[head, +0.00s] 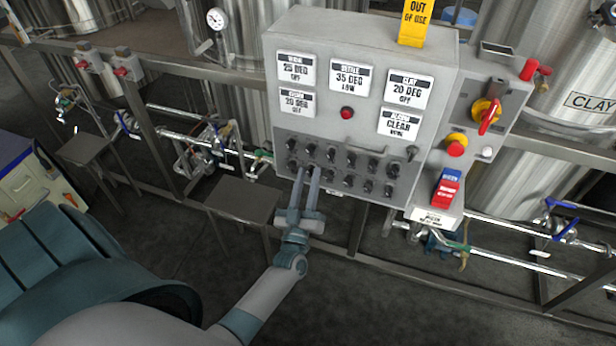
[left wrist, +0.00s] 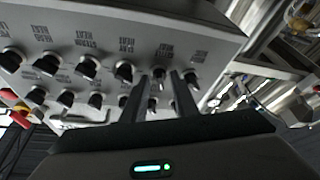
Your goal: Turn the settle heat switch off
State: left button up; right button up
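The grey control panel (head: 350,120) carries two rows of black switch knobs with small labels. The settle display (head: 350,77) reads 35 DEG LOW. My left gripper (head: 308,168) reaches up to the left part of the knob rows, its fingers apart. In the left wrist view, its fingertips (left wrist: 158,85) stand on either side of a black knob (left wrist: 158,75), second from the right in its row. I see gaps beside this knob; contact is not clear. My right gripper is out of view.
Neighbouring knobs (left wrist: 125,70) sit close on both sides. To the right are a red-and-yellow rotary switch (head: 487,113), a red button (head: 456,146) and a blue-and-red switch (head: 447,187). A yellow out-of-use tag (head: 414,22) stands on top. Pipes and steel tanks surround the panel.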

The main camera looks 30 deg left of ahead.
pick_arm(q)
grip_shut()
jog(key=shift+n, duration=0.5)
jog(key=n+g, duration=0.1)
jog(key=n, duration=0.1)
jog(key=n+y, duration=0.1)
jog(key=n, duration=0.1)
jog(key=shift+d+r+g+y+p, duration=0.1)
jog(key=shift+d+g+y+p, duration=0.05)
jog(key=shift+g+y+p, duration=0.2)
jog(key=shift+r+n+g+y+p, duration=0.1)
jog(key=shift+n+g+y+p, duration=0.3)
jog(key=shift+n, duration=0.95)
jog(key=shift+n+g+y+p, duration=0.1)
jog(key=shift+n+g+p, duration=0.35)
jog(key=shift+n, duration=0.9)
grip_release()
